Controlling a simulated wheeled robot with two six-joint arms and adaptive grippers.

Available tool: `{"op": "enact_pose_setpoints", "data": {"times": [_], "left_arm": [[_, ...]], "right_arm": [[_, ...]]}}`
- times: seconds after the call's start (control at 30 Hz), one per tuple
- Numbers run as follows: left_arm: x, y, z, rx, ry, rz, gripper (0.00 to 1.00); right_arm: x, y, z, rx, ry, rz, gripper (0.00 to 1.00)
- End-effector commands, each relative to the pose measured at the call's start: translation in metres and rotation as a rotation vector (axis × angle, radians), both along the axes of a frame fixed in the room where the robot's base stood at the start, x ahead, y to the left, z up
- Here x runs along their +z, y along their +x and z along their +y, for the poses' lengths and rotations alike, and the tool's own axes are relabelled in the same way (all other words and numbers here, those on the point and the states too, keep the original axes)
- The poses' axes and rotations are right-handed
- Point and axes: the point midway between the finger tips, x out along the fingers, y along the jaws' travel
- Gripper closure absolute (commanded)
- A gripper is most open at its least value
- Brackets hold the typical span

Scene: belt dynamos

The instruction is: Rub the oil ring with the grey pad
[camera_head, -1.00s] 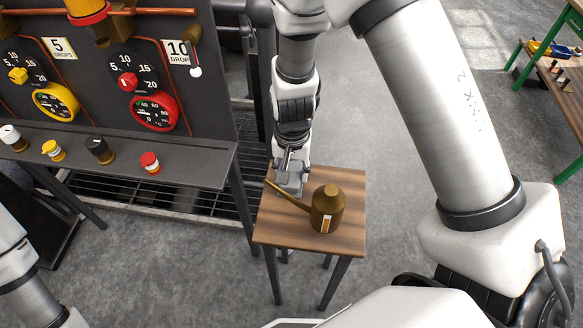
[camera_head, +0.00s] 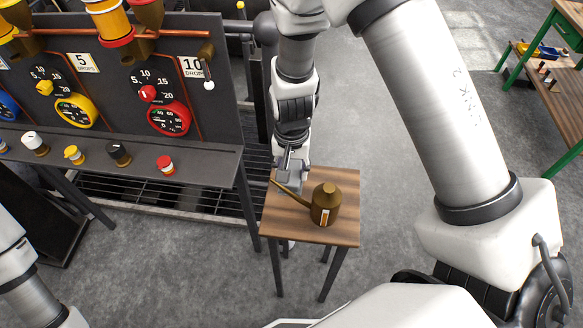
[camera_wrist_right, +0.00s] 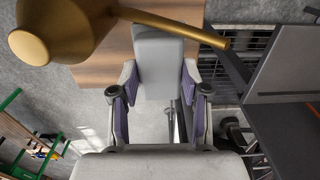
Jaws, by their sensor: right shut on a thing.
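The grey pad (camera_wrist_right: 160,60) is a pale grey block between the fingers of my right gripper (camera_wrist_right: 158,88) in the wrist view. The gripper is shut on it. In the head view my right gripper (camera_head: 291,170) is low over the far left part of a small wooden table (camera_head: 340,232), next to the oil can's spout. I cannot tell whether the pad touches the tabletop. No oil ring can be made out; the pad, gripper or can may hide it. My left arm shows at the lower left, but its gripper is out of view.
A brass oil can (camera_head: 326,205) stands on the small table, its spout pointing left towards the gripper. A dark panel (camera_head: 215,100) with dials, and a ledge (camera_head: 210,168) with coloured caps, stand to the left. A green-framed bench (camera_head: 560,95) is far right. Open floor lies between.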

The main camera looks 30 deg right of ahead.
Motion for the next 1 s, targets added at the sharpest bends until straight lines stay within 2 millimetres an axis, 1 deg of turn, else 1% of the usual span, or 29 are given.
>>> {"op": "enact_pose_setpoints", "data": {"times": [0.03, 0.2, 0.27, 0.87, 0.93, 1.0], "left_arm": [[0.01, 0.0, 0.0, 0.0, 0.0, 0.0, 0.55], [0.023, 0.0, 0.0, 0.0, 0.0, 0.0, 0.55], [0.025, 0.0, 0.0, 0.0, 0.0, 0.0, 0.55], [0.025, 0.0, 0.0, 0.0, 0.0, 0.0, 0.55], [0.025, 0.0, 0.0, 0.0, 0.0, 0.0, 0.55], [0.025, 0.0, 0.0, 0.0, 0.0, 0.0, 0.55]], "right_arm": [[0.01, 0.0, 0.0, 0.0, 0.0, 0.0, 0.92], [0.022, 0.0, 0.0, 0.002, 0.0, 0.0, 0.92], [0.024, 0.001, 0.0, 0.003, 0.0, 0.0, 0.92], [0.024, 0.001, 0.0, 0.007, 0.0, 0.0, 0.92], [0.023, 0.006, 0.001, 0.048, 0.0, -0.001, 0.92], [0.021, 0.018, 0.005, 0.15, 0.0, -0.003, 0.92]]}}
